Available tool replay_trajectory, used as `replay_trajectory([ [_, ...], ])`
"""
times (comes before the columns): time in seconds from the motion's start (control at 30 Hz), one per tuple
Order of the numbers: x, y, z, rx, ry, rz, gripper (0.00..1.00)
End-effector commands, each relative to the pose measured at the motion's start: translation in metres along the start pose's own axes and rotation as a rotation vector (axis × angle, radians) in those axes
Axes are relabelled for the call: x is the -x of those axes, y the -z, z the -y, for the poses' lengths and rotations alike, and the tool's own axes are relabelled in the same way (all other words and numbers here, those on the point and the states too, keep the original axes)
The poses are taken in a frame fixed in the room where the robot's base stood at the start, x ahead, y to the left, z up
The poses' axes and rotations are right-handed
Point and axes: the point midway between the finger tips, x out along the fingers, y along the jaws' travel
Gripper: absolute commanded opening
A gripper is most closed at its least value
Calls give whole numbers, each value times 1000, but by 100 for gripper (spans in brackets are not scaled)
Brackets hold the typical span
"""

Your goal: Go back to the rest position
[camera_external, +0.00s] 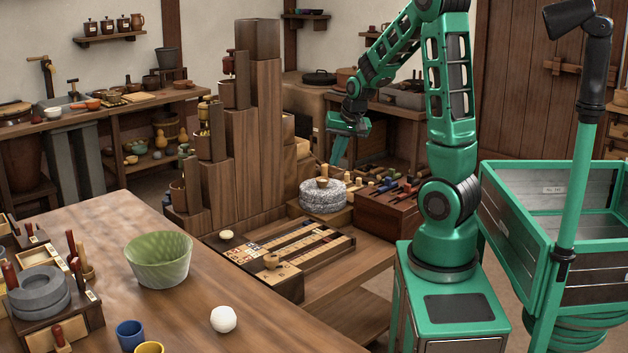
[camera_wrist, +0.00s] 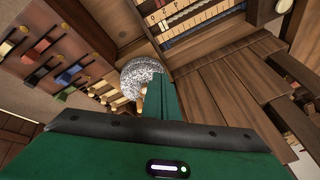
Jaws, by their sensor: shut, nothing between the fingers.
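My green arm rises from its base in the external view and bends over to the left. My gripper (camera_external: 338,155) hangs in the air, pointing down, above and behind the grey speckled quern stone (camera_external: 323,195). Its fingers are shut with nothing between them. In the wrist view the closed green fingers (camera_wrist: 160,97) show in front of the speckled stone (camera_wrist: 140,76), apart from any object as far as I can tell.
A stepped wooden tower (camera_external: 262,130) stands left of my gripper. A slotted board (camera_external: 290,246) lies on the low bench. A toolbox (camera_external: 385,210) sits right of the stone. A green bowl (camera_external: 160,259) and white ball (camera_external: 223,319) are on the front table.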

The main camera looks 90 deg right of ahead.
Motion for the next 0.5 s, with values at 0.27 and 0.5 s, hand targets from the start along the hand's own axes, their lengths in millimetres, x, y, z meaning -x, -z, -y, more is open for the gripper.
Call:
replay_trajectory([
  [0.27,76,-132,22,400,-18,201,0],
  [0.5,130,-221,-5,705,-40,351,0],
])
